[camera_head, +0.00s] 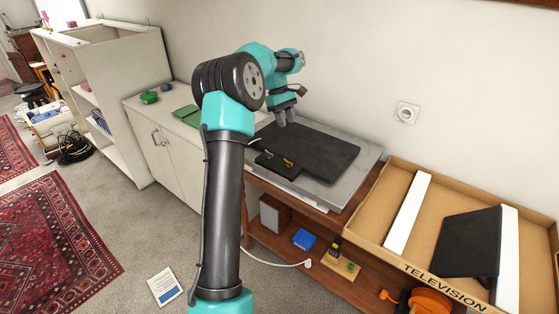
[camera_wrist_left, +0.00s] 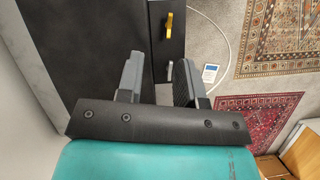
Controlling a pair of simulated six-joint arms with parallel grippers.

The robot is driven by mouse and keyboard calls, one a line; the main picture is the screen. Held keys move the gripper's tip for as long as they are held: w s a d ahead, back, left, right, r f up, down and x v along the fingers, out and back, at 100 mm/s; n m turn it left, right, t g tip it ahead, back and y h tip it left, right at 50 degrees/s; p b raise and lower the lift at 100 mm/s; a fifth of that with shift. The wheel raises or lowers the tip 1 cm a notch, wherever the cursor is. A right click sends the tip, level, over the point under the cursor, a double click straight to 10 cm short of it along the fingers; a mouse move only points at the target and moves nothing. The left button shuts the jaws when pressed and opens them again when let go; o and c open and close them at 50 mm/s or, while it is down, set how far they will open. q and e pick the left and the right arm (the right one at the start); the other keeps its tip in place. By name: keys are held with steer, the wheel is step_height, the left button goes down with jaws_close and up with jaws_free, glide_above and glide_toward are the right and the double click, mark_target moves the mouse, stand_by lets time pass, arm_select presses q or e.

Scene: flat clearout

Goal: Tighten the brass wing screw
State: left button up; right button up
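The brass wing screw (camera_head: 288,162) sits on a small black plate (camera_head: 272,164) at the near edge of a large flat black panel (camera_head: 318,150). In the left wrist view the brass wing screw (camera_wrist_left: 169,25) stands beyond the fingertips, clear of them. A small silver piece (camera_wrist_left: 176,68) shows nearer, by the right finger. My left gripper (camera_head: 286,118) is above the far left part of the panel. It also shows in the left wrist view (camera_wrist_left: 158,74), with its two fingers apart and nothing held between them. My right gripper is not in view.
The panel lies on a grey board (camera_head: 364,166) on a wooden bench. A cardboard television box (camera_head: 375,232) with white foam stands at the right. White cabinets (camera_head: 170,150) with green items stand at the left. A white cable (camera_head: 272,262) runs over the floor.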

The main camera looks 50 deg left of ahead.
mark_target(288, 162)
arm_select(q)
steer(key=shift+n, duration=0.6)
steer(key=s+a, duration=0.1)
steer(key=s+a+r, duration=0.1)
steer(key=a, duration=0.1)
steer(key=shift+s+a, duration=0.15)
steer(key=shift+s, duration=0.15)
steer(key=shift+f, duration=0.1)
steer(key=x, duration=1.7)
steer(key=shift+w+f, duration=0.15)
steer(key=shift+f, duration=0.05)
steer(key=shift+c, duration=0.5)
jaws_close()
